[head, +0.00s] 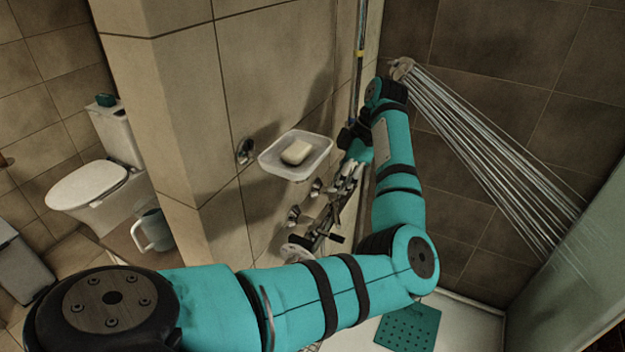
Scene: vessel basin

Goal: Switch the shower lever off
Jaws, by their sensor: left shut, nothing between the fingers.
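The shower is running: streams of water (490,150) fall from the shower head (402,68) toward the lower right. My left arm reaches across the view and bends back to the tiled wall. My left gripper (322,226) points down beside the wall fittings below the soap dish, shut and empty. Round metal fittings (293,215) sit on the wall beside it, with a pale round plate (294,252) lower down. The shower lever is not clearly distinguishable among these fittings and the dark gripper parts; I cannot tell whether the fingers touch it. My right gripper is not in view.
A soap dish (266,158) with soap (296,152) juts from the wall close to my gripper. A wall corner stands at left, with a toilet (88,184) and a jug (152,232) beyond. A glass panel (590,265) bounds the right. A teal mat (408,328) lies below.

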